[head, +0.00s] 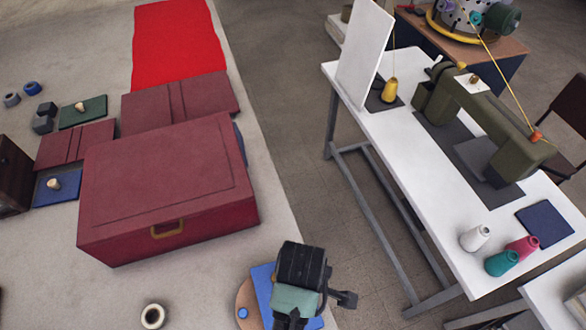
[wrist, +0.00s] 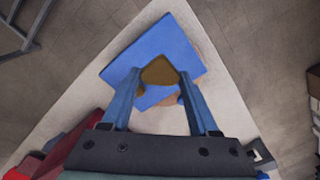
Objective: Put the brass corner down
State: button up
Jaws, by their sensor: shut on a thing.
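My gripper (wrist: 160,76) is shut on the brass corner (wrist: 159,69), a small brownish-gold piece between the two blue fingers. The brass corner is over a blue square (wrist: 178,38), and I cannot tell whether it touches it. The blue square also shows in the head view (head: 262,277), on a round wooden board (head: 243,293) at the table's front right edge. In the head view, my gripper's dark body covers part of the square and hides the fingertips and the brass corner.
A large dark red case (head: 160,185) with a brass handle stands left of my gripper. A ring-shaped roll (head: 153,316) lies in front of it. Red and blue covers and a red cloth (head: 175,45) lie farther back. A white sewing table (head: 400,130) stands right, across a floor gap.

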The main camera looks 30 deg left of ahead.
jog(key=shift+f+p, duration=0.45)
jog(key=shift+f, duration=3.1)
jog(key=shift+f, duration=0.1)
jog(key=o, duration=1.3)
